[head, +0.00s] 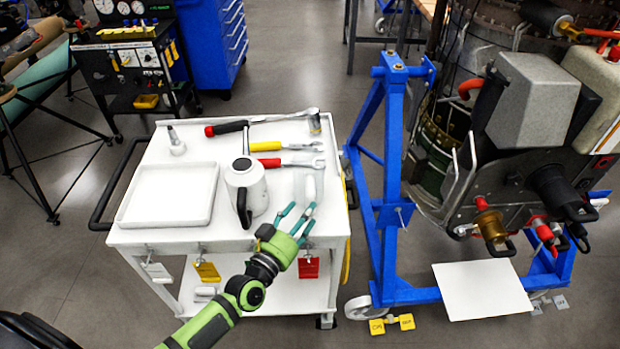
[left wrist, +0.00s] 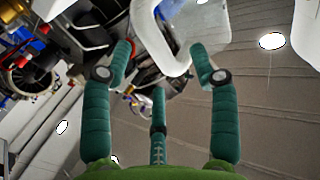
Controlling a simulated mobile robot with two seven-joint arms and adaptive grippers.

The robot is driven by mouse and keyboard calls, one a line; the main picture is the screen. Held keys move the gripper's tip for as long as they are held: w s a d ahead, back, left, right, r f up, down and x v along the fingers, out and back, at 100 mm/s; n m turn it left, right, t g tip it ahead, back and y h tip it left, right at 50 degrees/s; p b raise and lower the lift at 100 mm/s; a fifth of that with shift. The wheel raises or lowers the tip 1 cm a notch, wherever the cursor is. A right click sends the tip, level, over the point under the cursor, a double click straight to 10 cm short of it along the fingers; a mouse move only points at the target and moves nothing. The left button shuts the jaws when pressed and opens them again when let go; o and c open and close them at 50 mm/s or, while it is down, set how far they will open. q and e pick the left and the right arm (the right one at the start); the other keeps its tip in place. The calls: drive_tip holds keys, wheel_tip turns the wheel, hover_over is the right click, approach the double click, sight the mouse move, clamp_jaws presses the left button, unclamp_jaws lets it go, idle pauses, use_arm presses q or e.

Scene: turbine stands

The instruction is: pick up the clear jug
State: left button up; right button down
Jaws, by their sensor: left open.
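The clear jug (head: 309,186) stands near the right edge of the white cart's top in the head view. It is see-through and hard to make out, with a pale upright handle facing my gripper. My left gripper (head: 299,213), green with teal fingers, is open and empty at the cart's front edge, just in front of the jug. In the left wrist view, a white loop (left wrist: 180,66) that looks like the jug's handle lies just beyond and between the spread fingers (left wrist: 160,65). I cannot tell if they touch. My right gripper is not in view.
On the cart (head: 240,235), a white kettle-like jug with a black handle (head: 246,186) stands just left of my gripper. A white tray (head: 170,194) is farther left. Tools (head: 285,162) lie behind. A blue turbine stand (head: 390,170) rises close on the right.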

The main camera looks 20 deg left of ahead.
sight(313, 215)
use_arm(q)
drive_tip(key=x, duration=0.4)
drive_tip(key=shift+w+d, duration=0.2)
drive_tip(key=shift+d, duration=0.05)
drive_tip(key=shift+c, duration=0.4)
clamp_jaws()
